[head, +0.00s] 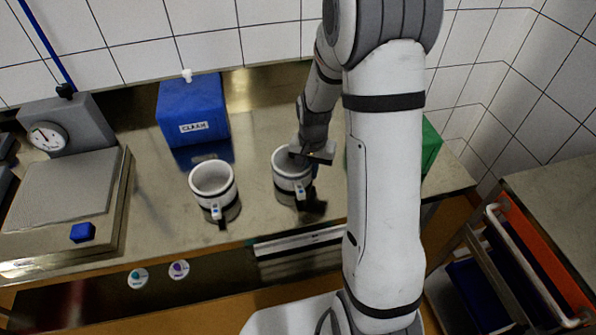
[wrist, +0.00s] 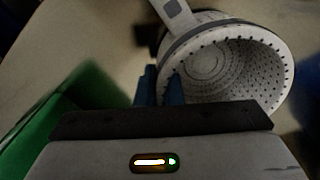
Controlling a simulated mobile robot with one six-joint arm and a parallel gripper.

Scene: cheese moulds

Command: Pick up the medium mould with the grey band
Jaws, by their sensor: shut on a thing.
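A white mould (head: 284,168) stands at the middle of the steel table, with a darker band low on its side and a tag on its front. In the wrist view this mould (wrist: 235,60) shows a perforated inside, a grey band by its rim and a pale tab. My gripper (wrist: 158,88) is shut on its wall at the rim, with blue fingers. In the head view my gripper (head: 315,166) is at its right side. I cannot tell whether it is clear of the table. A second white mould (head: 201,186) with a dark band and tag stands to the left.
A blue box (head: 190,112) marked CLEAN stands behind the moulds. A scale (head: 65,205) with a dial is at the left. A green box (head: 432,147) is partly hidden behind my arm. A rack (head: 530,255) stands at the right.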

